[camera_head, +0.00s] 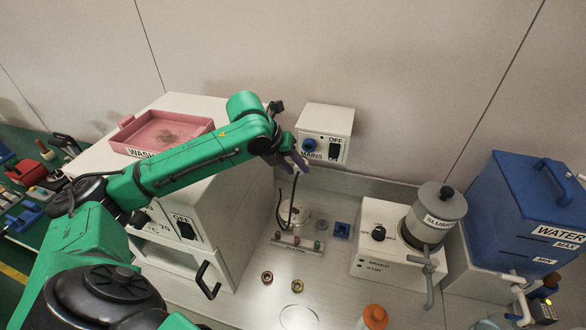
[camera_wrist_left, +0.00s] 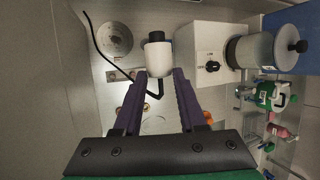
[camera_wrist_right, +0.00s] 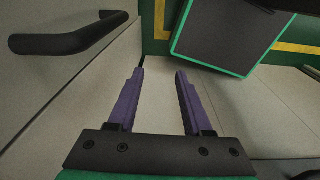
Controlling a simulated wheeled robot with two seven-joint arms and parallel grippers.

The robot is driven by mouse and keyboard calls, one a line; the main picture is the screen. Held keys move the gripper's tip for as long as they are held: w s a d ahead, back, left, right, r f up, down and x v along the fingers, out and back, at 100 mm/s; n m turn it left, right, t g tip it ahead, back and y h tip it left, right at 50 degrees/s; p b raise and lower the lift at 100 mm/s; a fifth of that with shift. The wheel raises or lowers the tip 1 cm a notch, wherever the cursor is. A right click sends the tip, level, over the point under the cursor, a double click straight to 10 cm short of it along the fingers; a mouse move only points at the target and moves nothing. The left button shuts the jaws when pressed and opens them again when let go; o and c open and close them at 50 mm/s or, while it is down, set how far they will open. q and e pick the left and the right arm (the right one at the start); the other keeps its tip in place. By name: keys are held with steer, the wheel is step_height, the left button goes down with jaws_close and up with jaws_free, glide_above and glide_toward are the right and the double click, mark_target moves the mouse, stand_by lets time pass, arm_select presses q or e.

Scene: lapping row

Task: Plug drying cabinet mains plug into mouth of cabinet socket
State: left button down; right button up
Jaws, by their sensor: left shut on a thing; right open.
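The cabinet socket is a white wall box (camera_head: 325,120) marked MAINS and OFF, with a round blue mouth (camera_head: 308,145) and a black switch. My left gripper (camera_head: 296,165) is just below and left of this mouth. In the left wrist view, my left gripper (camera_wrist_left: 160,78) is shut on the plug (camera_wrist_left: 157,62), a pale body with a black end that points away from the jaws. In the head view the fingers mostly hide the plug. A black cable (camera_head: 291,205) hangs below the gripper. My right gripper (camera_wrist_right: 158,75) is open and empty, seen only in its wrist view.
The white drying cabinet (camera_head: 222,215) stands left of the socket, with a pink tray (camera_head: 165,133) on top. A slurry pot (camera_head: 436,212) on a white mixer box (camera_head: 370,265) and a blue water tank (camera_head: 525,205) stand right. Small parts lie on the bench below.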

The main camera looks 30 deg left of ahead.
arm_select(q)
steer(key=shift+w+a, duration=0.25)
steer(key=shift+w, duration=0.75)
steer(key=shift+w+a, duration=0.2)
steer(key=shift+w, duration=0.75)
steer(key=shift+w+a, duration=0.15)
steer(key=shift+w, duration=0.45)
steer(key=shift+w+a, duration=0.15)
steer(key=shift+w, duration=0.4)
steer(key=shift+c, duration=2)
jaws_free()
steer(key=v, duration=1.4)
steer(key=shift+r, duration=0.25)
